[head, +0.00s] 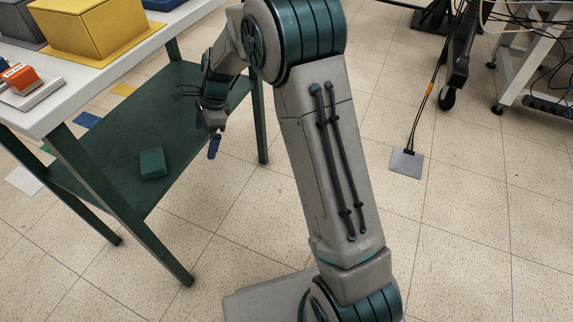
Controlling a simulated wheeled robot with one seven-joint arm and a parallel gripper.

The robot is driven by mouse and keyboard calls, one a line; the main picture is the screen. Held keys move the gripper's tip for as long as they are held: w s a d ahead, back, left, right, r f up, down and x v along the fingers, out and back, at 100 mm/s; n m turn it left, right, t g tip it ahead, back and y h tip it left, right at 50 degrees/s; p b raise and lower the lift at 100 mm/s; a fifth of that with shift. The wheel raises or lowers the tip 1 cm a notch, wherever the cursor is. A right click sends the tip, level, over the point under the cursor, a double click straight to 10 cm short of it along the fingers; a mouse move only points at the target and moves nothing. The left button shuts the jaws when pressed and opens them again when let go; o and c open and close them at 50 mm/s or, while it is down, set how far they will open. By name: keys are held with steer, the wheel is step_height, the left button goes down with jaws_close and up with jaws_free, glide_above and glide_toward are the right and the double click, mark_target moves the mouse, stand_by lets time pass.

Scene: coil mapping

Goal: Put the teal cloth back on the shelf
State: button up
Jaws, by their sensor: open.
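The teal cloth (152,164) looks like a small folded block. It lies on the dark green lower shelf (112,152) of the table, near the shelf's front edge. My gripper (214,147) points downward to the right of the cloth, apart from it, near the shelf's right end. It is open and nothing shows in it. One blue fingertip is clear; the other is mostly hidden. I cannot tell whether the fingertips are above the shelf or just in front of it.
Above the shelf is the white tabletop (130,50), with a yellow box (88,30) and an orange item (20,78) on it. A green table leg (125,205) stands in front of the shelf. Tiled floor is open to the right, with a grey floor plate (406,163) and cables.

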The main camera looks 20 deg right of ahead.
steer(key=s+d+r+n+h, duration=0.1)
steer(key=s+d+r+n, duration=0.2)
steer(key=s, duration=0.6)
steer(key=s+d+r+n+t+h, duration=0.1)
steer(key=s+d+r+n, duration=0.1)
steer(key=s+d+n, duration=0.5)
steer(key=s+d+r+n+h, duration=0.2)
steer(key=s+d+n, duration=0.4)
steer(key=s, duration=0.4)
steer(key=shift+s+d+r, duration=0.3)
steer(key=shift+d+r, duration=0.55)
steer(key=shift+d, duration=0.05)
steer(key=shift+a, duration=0.1)
